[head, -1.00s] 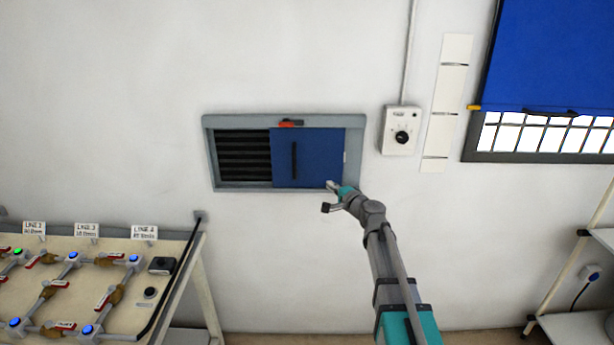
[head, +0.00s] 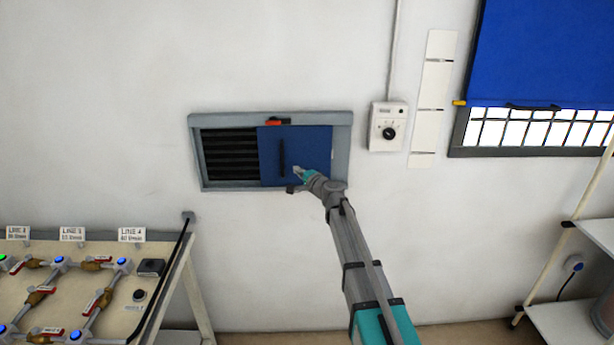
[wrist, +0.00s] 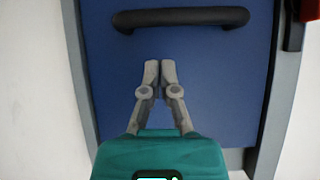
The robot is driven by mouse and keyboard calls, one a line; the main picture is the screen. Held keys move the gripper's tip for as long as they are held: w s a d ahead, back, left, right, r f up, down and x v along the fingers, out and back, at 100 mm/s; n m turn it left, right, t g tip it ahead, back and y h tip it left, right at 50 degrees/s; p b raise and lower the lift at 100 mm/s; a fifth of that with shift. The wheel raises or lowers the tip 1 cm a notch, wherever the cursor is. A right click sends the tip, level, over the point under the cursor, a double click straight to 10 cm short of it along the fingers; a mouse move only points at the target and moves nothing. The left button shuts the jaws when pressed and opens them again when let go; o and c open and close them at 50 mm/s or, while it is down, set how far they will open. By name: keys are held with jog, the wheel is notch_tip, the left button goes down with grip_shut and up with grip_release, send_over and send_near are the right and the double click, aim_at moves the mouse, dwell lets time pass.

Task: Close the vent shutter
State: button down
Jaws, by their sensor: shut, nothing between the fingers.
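The vent shutter is a blue sliding panel (head: 309,148) in a grey wall frame (head: 342,150). It covers the right part of the opening, and dark louvres (head: 229,154) show at the left. A black bar handle (head: 282,157) stands upright on the panel; it also shows in the wrist view (wrist: 180,18). A red and black latch (head: 279,122) sits on the frame's top edge. My gripper (head: 297,172) is shut and empty in front of the panel, just right of the handle's lower end. In the wrist view its fingertips (wrist: 160,66) are apart from the handle.
A valve bench (head: 80,290) with several pipes and labels stands at the lower left. A grey control box (head: 388,127) is on the wall right of the vent. A shelf (head: 575,325) stands at the far right.

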jog(key=shift+w+a, duration=0.2)
jog(key=shift+a, duration=1.15)
jog(key=shift+w, duration=0.1)
